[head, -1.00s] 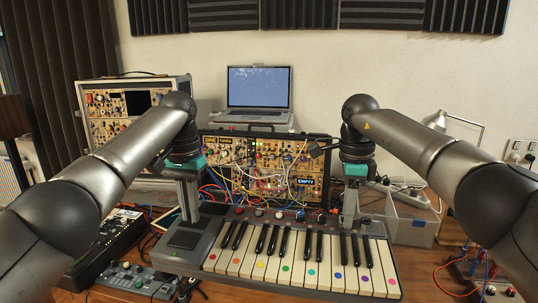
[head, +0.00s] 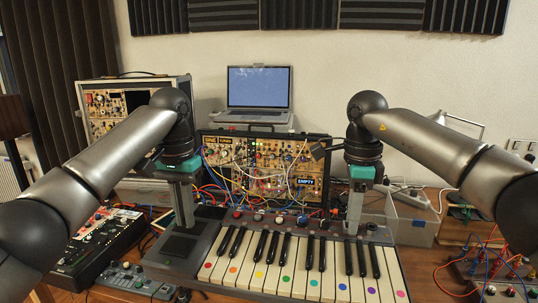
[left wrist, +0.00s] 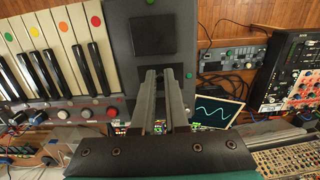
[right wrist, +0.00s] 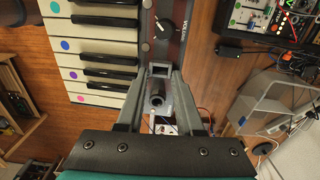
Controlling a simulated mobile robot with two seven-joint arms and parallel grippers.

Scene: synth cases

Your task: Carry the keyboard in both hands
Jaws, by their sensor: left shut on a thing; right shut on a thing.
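The keyboard (head: 295,267) has white keys with coloured dots, black keys and a row of knobs. It spans the lower middle of the head view, its near edge cut off, slightly lower at the right. My left gripper (head: 187,226) is shut on the back of its dark left end; the keys also show in the left wrist view (left wrist: 72,45). My right gripper (head: 353,233) is shut on a part at its back right; the right wrist view shows the fingers around a grey piece beside the volume knob (right wrist: 162,30). The gap beneath the keyboard is hidden.
A synthesizer rack (head: 290,160) with patch cables stands close behind the keyboard, a laptop (head: 258,88) behind it. A mixer (head: 95,242) and a small controller (head: 130,279) lie left.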

